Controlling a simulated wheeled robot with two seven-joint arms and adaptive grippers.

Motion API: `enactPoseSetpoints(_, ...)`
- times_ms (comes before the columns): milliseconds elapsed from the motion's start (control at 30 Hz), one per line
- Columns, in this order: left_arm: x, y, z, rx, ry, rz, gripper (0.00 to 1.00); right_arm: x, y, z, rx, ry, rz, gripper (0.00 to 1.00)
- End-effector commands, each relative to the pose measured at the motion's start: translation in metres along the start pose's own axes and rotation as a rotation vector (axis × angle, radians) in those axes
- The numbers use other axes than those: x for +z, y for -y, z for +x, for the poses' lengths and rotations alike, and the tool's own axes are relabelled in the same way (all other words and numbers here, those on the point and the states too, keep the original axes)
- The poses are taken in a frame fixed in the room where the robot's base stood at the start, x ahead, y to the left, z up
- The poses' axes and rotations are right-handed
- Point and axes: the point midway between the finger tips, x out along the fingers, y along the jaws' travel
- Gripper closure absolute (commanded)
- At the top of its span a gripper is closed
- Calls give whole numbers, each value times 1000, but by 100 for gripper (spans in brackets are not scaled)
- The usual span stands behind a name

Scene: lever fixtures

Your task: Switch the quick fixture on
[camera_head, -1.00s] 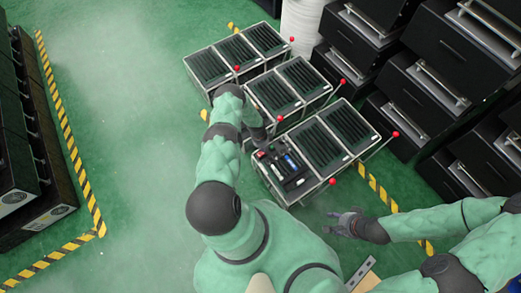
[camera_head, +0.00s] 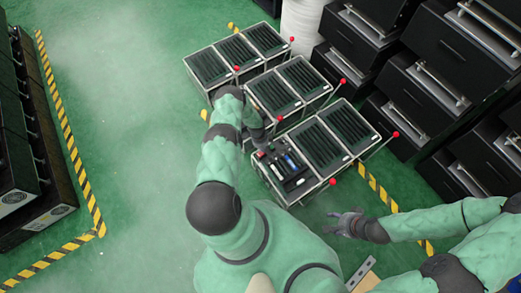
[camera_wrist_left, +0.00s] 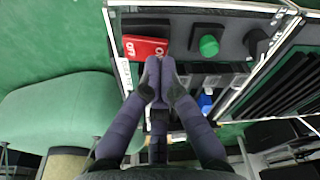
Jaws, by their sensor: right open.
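An open black compartment (camera_head: 281,184) in the front crate holds small fixtures. In the left wrist view it shows a red block with white "OFF" lettering (camera_wrist_left: 145,47), a green knob (camera_wrist_left: 209,45) and a blue part (camera_wrist_left: 205,102). I cannot tell for sure which is the quick fixture. My left gripper (camera_wrist_left: 160,70) is over the compartment beside the red block, its fingertips together. I see nothing clearly held, and its fingers hide what is below. In the head view it is partly behind my arm.
Several slatted dark crates (camera_head: 300,80) with red-tipped rods (camera_head: 342,81) stand in a row behind. Black cabinets with bar handles (camera_head: 435,85) line the right side. Another dark rack (camera_head: 20,140) stands at the far left. The green floor (camera_head: 120,80) at left is clear.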

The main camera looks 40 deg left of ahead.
Motion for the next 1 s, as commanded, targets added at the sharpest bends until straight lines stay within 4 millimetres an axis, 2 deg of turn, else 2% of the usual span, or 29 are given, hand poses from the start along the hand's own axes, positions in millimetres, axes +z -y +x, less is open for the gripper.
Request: enactPoseSetpoints(1000, 2, -1, 13, 1, -1, -1, 100, 0, 0, 0, 0, 0, 0, 51)
